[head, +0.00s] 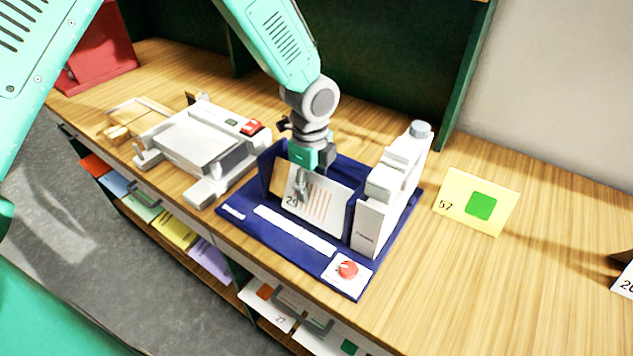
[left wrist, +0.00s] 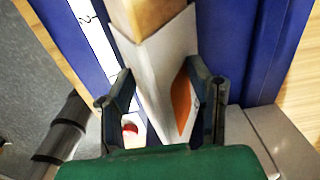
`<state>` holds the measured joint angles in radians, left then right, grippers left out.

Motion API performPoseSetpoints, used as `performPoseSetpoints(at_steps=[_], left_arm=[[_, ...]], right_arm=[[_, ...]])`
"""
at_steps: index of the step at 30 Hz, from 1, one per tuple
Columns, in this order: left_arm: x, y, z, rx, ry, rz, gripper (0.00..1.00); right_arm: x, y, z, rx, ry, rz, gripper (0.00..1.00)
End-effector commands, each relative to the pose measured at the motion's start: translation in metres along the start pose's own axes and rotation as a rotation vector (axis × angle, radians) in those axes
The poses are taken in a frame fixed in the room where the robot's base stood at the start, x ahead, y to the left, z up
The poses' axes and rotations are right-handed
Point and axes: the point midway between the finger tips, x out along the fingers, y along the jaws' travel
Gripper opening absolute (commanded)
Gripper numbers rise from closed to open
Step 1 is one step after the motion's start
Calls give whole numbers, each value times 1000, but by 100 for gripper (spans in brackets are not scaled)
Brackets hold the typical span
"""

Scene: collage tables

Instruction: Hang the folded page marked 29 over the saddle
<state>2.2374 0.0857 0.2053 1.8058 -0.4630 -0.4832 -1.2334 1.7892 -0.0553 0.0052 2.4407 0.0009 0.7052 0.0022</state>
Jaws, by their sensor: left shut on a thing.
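The folded page marked 29 (head: 325,212) is white with orange stripes and stands in a navy machine bed (head: 343,278) in the head view. My left gripper (head: 301,190) comes down from above and is shut on the page. In the left wrist view the two fingers (left wrist: 160,82) lie on either side of the white page (left wrist: 155,62), which shows an orange patch. A wooden saddle (left wrist: 137,14) shows at its far end, and a brown part (head: 279,181) shows beside the page in the head view. I cannot tell whether the page rests on it. My right gripper is not in view.
A white stapler-like device (head: 384,195) stands right of the page, and a red knob (head: 347,269) is in front. A white trimmer (head: 200,143) is left.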

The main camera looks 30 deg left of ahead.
Motion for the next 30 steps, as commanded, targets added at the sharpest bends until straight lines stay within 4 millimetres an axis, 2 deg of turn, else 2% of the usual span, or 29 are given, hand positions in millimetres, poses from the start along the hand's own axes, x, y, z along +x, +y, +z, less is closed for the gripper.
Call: performPoseSetpoints(at_steps=[3,4,5,6,17,20,30], left_arm=[[3,3,0,0,-11,8,20],[3,3,0,0,-11,8,56],[3,3,-1,0,-11,8,67],[2,3,-1,0,-10,8,70],[-6,3,-3,0,-8,0,70],[-18,2,-4,0,-7,-2,70],[-88,0,-5,0,-8,1,70]], right_arm=[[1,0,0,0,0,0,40],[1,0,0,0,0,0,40],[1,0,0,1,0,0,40],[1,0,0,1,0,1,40],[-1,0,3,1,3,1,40],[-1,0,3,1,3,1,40],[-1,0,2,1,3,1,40]])
